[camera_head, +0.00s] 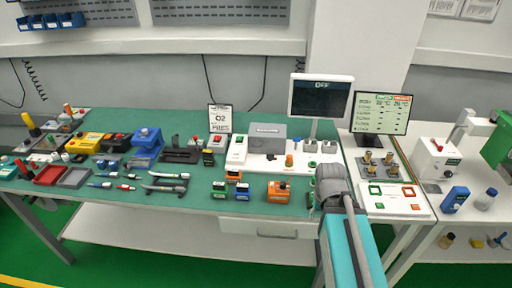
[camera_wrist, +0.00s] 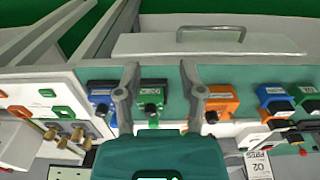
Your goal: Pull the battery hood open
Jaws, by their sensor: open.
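No part is clearly marked as the battery hood. A closed grey box-shaped cover (camera_head: 262,146) with a pale label stands on the white base unit at the back middle of the table; it may be the hood, but the label is too small to read. My gripper (camera_head: 330,188) is over the front right of the green table top, to the right and in front of that cover. In the wrist view my gripper (camera_wrist: 157,92) has its two fingers spread apart. A green device (camera_wrist: 152,98) shows between them, below or beyond the tips; no contact is visible.
An orange device (camera_head: 280,192) stands left of my gripper. A screen reading OFF (camera_head: 320,97) rises behind it. A white panel with brass-coloured parts (camera_head: 377,163) is at right. Tools and trays crowd the left. A drawer handle (camera_wrist: 211,29) is at the front edge.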

